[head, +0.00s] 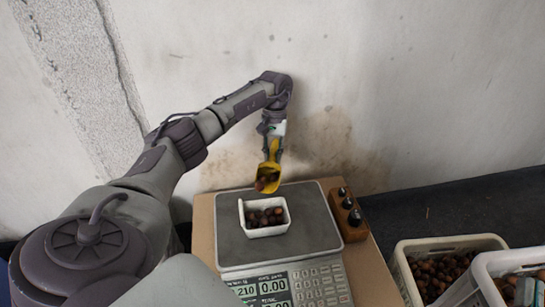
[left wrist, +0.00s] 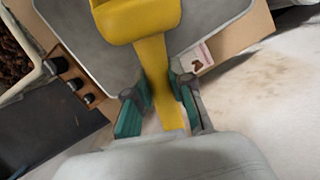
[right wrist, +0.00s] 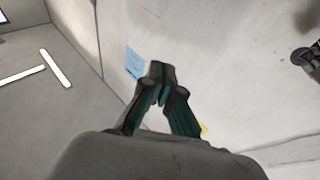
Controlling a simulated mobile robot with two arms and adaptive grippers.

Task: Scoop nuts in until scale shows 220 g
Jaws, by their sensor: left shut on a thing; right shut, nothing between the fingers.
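My left gripper (head: 272,143) is shut on the handle of a yellow scoop (head: 273,165); the scoop also shows in the left wrist view (left wrist: 150,22). The scoop hangs tilted above the scale's back edge, with a few brown nuts (head: 267,181) in it. A white tray (head: 264,231) with several nuts (head: 265,216) stands on the scale's grey plate (head: 310,230). The scale display (head: 246,290) seems to read 210 at its left and 0.00 beside it. My right gripper (right wrist: 163,88) is shut and empty, seen only in the right wrist view.
The scale stands on a brown table (head: 374,275). A wooden block with black knobbed weights (head: 348,213) is right of the plate. White crates of nuts (head: 450,242) stand at the lower right. A pale wall (head: 420,90) rises behind.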

